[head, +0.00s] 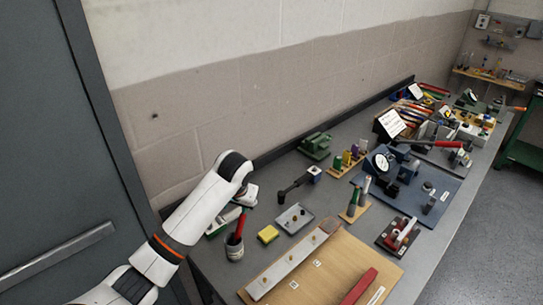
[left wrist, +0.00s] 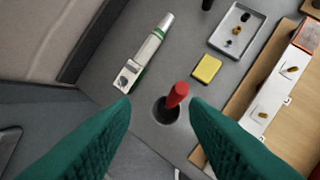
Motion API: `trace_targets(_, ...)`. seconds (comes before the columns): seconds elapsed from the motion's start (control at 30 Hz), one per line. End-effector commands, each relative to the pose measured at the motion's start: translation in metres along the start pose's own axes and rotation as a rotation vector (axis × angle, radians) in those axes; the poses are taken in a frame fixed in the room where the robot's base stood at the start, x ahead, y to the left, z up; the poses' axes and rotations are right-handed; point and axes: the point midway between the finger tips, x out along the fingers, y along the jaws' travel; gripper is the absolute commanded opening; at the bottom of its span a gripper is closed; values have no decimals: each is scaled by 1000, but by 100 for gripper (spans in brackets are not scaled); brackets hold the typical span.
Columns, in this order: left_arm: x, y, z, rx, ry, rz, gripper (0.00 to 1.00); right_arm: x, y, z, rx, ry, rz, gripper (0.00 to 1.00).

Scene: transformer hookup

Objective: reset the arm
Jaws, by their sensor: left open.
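My left arm (head: 185,220) reaches in from the left in the head view, over the near left end of the grey workbench (head: 262,190). My left gripper (left wrist: 160,102) shows in the left wrist view as two green fingers, wide apart and empty. A dark cup with a red-handled tool (left wrist: 177,95) stands below, in line with the gap between them. The fingers do not hold it. The cup also shows in the head view (head: 235,253), just below the wrist. The gripper's fingers are mostly hidden in the head view. My right gripper is not in view.
A yellow sponge (head: 268,234), a metal tray (head: 294,218) and a wooden board (head: 345,262) lie to the right. A white and green tool (left wrist: 146,52) lies near the wall side. Gauges and tools crowd the bench farther back. A dark door (head: 50,150) stands left.

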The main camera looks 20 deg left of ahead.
Motion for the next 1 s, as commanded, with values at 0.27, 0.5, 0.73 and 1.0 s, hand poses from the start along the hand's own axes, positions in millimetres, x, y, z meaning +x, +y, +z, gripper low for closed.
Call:
trace_targets(0.27, 19, -27, -50, 65, 7, -52, 41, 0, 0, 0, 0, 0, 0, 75)
trace_targets(0.5, 30, -66, -164, 161, -4, -163, 41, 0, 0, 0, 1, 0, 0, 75)
trace_targets(0.73, 11, -71, -254, 186, -16, -219, 41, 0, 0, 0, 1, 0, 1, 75)
trace_targets(1.0, -13, -61, -307, 186, -21, -224, 41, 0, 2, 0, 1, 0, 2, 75)
